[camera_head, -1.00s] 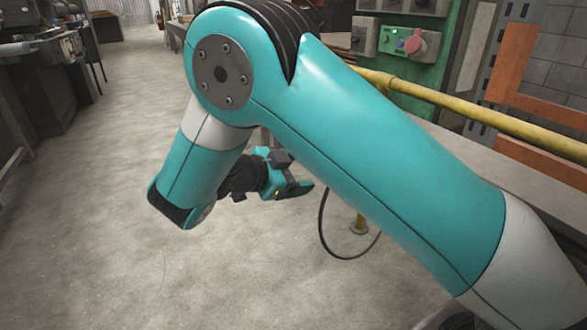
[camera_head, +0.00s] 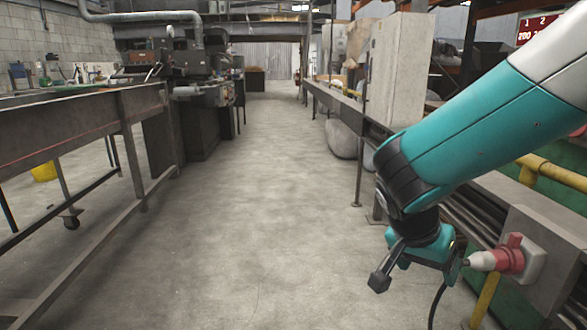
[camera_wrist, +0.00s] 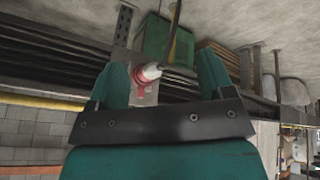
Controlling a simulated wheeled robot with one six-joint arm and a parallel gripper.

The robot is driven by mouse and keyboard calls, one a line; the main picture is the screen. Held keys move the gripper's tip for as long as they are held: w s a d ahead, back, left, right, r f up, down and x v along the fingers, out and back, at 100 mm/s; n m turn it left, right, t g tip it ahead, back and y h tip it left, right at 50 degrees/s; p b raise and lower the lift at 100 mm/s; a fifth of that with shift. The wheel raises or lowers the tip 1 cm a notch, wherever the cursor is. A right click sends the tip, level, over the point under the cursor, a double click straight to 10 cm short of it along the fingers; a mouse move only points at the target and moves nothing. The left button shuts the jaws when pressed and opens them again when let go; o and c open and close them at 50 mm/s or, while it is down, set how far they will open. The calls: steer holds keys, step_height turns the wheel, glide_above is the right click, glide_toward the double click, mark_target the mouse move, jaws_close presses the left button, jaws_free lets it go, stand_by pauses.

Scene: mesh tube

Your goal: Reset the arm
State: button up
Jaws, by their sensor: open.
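My gripper (camera_head: 418,274) hangs at the end of my teal arm on the right of the head view, its fingers apart. In the wrist view my gripper (camera_wrist: 164,72) shows two teal fingers spread wide, with nothing clamped between them. A red and white plug (camera_head: 500,258) sits in a grey box just right of the gripper. In the wrist view the plug (camera_wrist: 148,74) appears between the fingers, near the left one. I cannot tell whether the gripper touches it. A black cable (camera_head: 437,304) hangs below the gripper.
A long metal workbench (camera_head: 70,125) runs along the left, with machinery (camera_head: 190,75) behind it. A yellow rail (camera_head: 560,173) and a grey cabinet (camera_head: 398,70) stand on the right. The concrete aisle (camera_head: 250,190) between is clear.

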steer(key=s+a+r+n+g+y+p, duration=0.1)
steer(key=s+a+r+n+y, duration=0.2)
steer(key=s+n, duration=0.3)
steer(key=s+a+r+n+y, duration=0.3)
steer(key=s+n, duration=0.2)
steer(key=s, duration=0.2)
steer(key=s+a+r+n+g+y+p, duration=0.1)
steer(key=s+a+r+n+y, duration=0.2)
steer(key=s+n, duration=0.3)
step_height(320, 180, up, 30)
steer(key=p, duration=3)
steer(key=shift+s+d+r+m, duration=0.15)
steer(key=shift+s+m, duration=0.25)
